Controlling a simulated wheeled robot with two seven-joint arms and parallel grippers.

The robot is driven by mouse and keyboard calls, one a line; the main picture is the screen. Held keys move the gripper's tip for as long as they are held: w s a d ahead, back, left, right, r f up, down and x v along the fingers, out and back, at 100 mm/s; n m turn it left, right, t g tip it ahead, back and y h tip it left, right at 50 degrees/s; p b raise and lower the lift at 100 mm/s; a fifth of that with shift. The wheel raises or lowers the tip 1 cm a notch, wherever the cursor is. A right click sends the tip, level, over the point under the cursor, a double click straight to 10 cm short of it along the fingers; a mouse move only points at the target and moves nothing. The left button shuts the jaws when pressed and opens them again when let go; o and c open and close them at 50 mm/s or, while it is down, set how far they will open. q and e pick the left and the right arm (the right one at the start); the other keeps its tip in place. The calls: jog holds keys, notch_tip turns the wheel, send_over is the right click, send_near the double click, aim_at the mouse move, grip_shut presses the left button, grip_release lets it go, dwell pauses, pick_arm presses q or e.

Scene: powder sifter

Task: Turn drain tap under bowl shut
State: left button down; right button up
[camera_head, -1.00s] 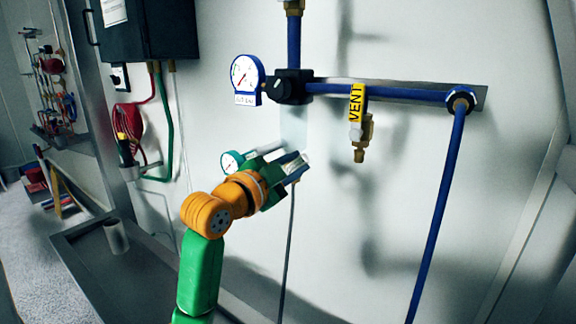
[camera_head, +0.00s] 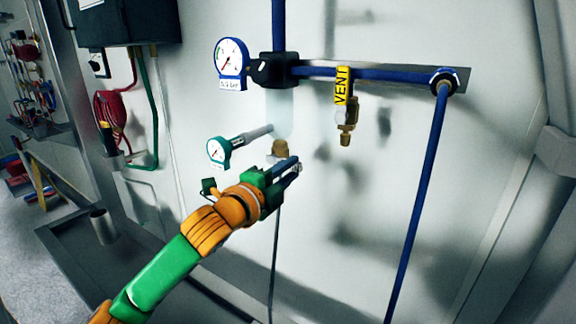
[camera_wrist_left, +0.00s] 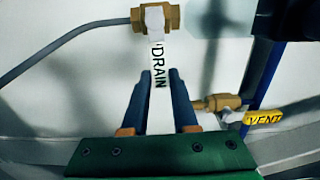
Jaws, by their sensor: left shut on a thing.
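The clear bowl (camera_head: 279,112) hangs under the blue pipe in the head view. The brass drain tap (camera_head: 280,147) sits at its lower end. In the left wrist view the drain tap (camera_wrist_left: 172,18) is at the top, with a white strip-like handle (camera_wrist_left: 159,62) marked DRAIN running from it down between the fingers. My left gripper (camera_head: 293,166) is just below the brass part in the head view, and shut on the handle. Its blue fingers (camera_wrist_left: 159,75) lie on either side of the strip in the wrist view. My right gripper is not in view.
A brass vent tap (camera_head: 347,129) with a yellow VENT tag (camera_head: 342,86) hangs to the right. A gauge (camera_head: 218,152) on a grey stem is to the left. A larger gauge (camera_head: 231,60) sits above it. A blue hose (camera_head: 414,210) runs down at right.

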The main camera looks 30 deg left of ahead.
pick_arm(q)
jog(key=shift+f, duration=0.2)
dwell(0.4)
jog(key=c, duration=0.7)
grip_release()
jog(key=shift+m, duration=0.3)
jog(key=s+b, duration=0.1)
jog(key=s, duration=0.1)
jog(key=s+b, duration=0.1)
jog(key=s, duration=0.1)
jog(key=s+b, duration=0.1)
jog(key=s, duration=0.2)
jog(key=shift+s+a+b, duration=0.1)
jog(key=shift+a+b, duration=0.15)
jog(key=shift+b, duration=0.05)
